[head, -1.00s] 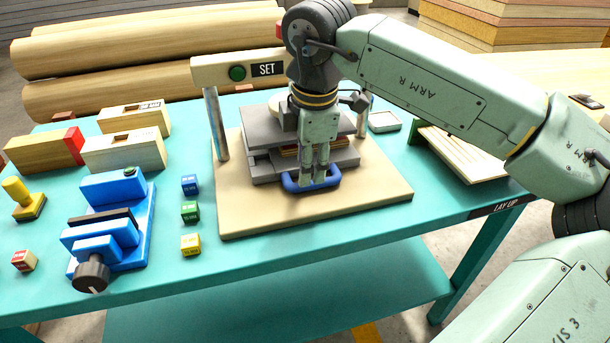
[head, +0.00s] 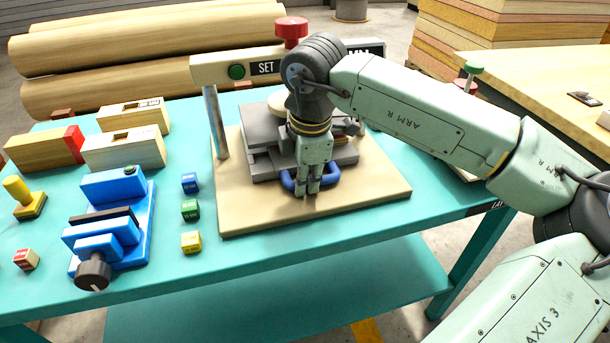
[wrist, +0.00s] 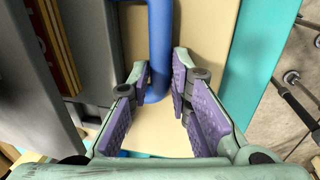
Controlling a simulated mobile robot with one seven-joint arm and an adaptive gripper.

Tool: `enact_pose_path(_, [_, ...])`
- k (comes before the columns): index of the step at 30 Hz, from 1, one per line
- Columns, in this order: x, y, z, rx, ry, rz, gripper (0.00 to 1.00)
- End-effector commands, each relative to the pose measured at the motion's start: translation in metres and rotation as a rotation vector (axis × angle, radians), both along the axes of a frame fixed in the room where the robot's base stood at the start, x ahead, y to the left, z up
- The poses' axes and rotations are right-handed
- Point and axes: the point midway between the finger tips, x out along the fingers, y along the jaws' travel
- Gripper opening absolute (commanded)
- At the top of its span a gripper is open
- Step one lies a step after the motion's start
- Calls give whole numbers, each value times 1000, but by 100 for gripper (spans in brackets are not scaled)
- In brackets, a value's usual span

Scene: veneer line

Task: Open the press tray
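The press (head: 262,134) stands on a tan board on the teal table, with grey plates and a thin brown stack between them. A blue looped handle (head: 331,178) sticks out at the front of its lower grey tray (head: 344,160). My gripper (head: 308,194) points down at the handle, its fingertips just in front of the bar. In the wrist view the purple-padded fingers (wrist: 159,64) are apart, and the blue handle (wrist: 160,25) shows between and beyond the tips. I cannot tell whether either finger touches it. My arm hides part of the press.
A beam (head: 205,73) with a green button and a SET label crosses above the press. A blue clamp-like fixture (head: 122,215), wooden blocks and small coloured cubes (head: 191,211) lie to the left. The tan board (head: 370,195) is clear in front of the press.

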Motion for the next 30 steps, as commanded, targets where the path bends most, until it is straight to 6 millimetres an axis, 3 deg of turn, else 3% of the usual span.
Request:
enact_pose_path(7, [0,0,0,0,0,0,0])
enact_pose_path(25, [0,0,0,0,-1,0,0])
enact_pose_path(30, [-11,-4,-2,-2,-1,-1,0])
